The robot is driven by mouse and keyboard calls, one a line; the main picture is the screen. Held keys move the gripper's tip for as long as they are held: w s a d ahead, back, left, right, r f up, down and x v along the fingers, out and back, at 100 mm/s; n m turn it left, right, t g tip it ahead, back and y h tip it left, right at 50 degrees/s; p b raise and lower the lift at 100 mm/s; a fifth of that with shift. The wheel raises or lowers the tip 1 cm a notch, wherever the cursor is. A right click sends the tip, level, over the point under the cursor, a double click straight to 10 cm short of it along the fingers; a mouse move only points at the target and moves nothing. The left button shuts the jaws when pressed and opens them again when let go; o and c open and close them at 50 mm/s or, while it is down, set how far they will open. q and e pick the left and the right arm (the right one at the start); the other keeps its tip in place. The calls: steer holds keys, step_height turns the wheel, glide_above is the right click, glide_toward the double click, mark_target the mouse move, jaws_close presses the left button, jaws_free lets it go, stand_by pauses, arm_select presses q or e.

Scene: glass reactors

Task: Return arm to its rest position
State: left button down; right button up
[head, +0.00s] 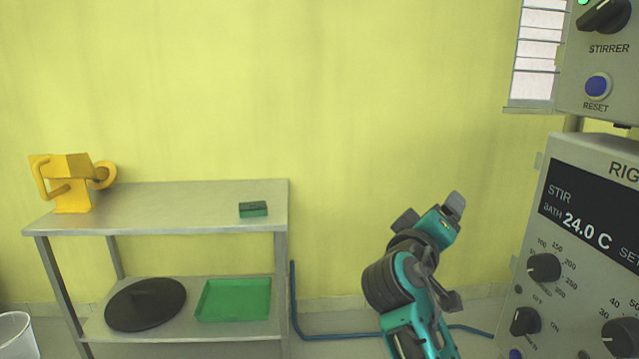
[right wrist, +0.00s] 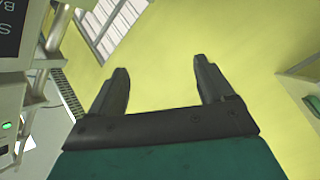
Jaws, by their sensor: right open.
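My right arm comes up from the bottom of the head view, right of centre, teal and dark grey. Its right gripper (head: 455,203) is raised in front of the yellow wall, left of the control panel. In the right wrist view the two dark fingers of the right gripper (right wrist: 162,85) stand apart with nothing between them. Only yellow wall shows behind the gap. My left gripper is in neither view.
A control panel (head: 540,290) with knobs and a display reading 24.0 C stands close on the right. A metal shelf table (head: 180,205) on the left holds a yellow device (head: 72,180), green sponge (head: 253,209), black lid (head: 146,304) and green tray (head: 234,299).

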steer(key=s+a+f+n+g+y+p, duration=0.1)
steer(key=s+f+y, duration=0.3)
steer(key=f, duration=0.6)
steer(key=s+a+f+n+g+y+p, duration=0.15)
steer(key=s+f+y, duration=0.25)
steer(key=f, duration=0.7)
arm_select(q)
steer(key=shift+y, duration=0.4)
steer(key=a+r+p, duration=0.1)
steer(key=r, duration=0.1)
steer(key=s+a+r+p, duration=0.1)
steer(key=p, duration=0.1)
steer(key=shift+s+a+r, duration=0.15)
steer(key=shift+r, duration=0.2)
arm_select(e)
steer(key=s+f+m+g+y, duration=0.1)
steer(key=s+f+m+y, duration=0.1)
steer(key=s+f, duration=0.3)
steer(key=s+f+m+y, duration=0.2)
steer(key=s+f, duration=0.3)
steer(key=s, duration=0.9)
steer(key=shift+s+d+g, duration=0.25)
steer(key=shift+d+g, duration=0.1)
steer(key=shift+c, duration=0.3)
